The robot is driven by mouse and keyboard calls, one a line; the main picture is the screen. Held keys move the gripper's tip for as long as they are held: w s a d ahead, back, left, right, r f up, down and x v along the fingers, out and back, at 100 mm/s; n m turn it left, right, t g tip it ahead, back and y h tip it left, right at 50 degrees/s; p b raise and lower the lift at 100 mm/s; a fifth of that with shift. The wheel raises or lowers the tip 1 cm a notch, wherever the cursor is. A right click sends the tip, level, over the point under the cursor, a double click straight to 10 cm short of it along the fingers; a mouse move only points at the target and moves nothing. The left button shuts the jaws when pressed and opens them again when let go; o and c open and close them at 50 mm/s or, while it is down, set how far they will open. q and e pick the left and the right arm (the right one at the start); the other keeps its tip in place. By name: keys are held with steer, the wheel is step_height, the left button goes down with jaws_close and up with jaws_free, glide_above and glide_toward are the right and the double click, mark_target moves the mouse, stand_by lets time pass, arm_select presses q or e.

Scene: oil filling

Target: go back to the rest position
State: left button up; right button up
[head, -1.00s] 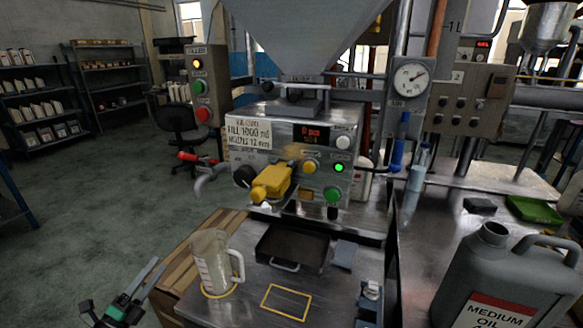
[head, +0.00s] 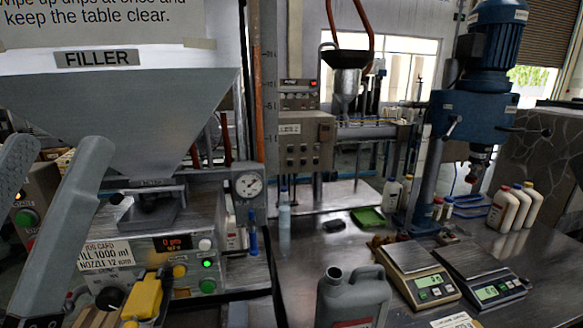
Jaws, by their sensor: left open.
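My left arm (head: 62,225) is raised across the left edge of the head view, in front of the filler (head: 150,100). My left gripper is open. It shows only poorly at the lower left, where the frame edge cuts it, and I see nothing held in it. The filler's panel with the yellow handle (head: 145,298) lies to the right of the arm's lower end. I cannot tell the exact gap between them. My right gripper is not in view.
A grey oil can (head: 352,300) stands at the bottom centre. Two scales (head: 425,285) (head: 490,288), a blue drill-press-like machine (head: 478,110) and several white bottles (head: 515,208) occupy the right. A green tray (head: 368,217) lies behind the can. Bare metal tabletop (head: 320,250) shows between them.

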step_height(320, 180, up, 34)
steer(key=p, duration=3)
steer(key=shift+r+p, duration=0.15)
steer(key=shift+p, duration=0.2)
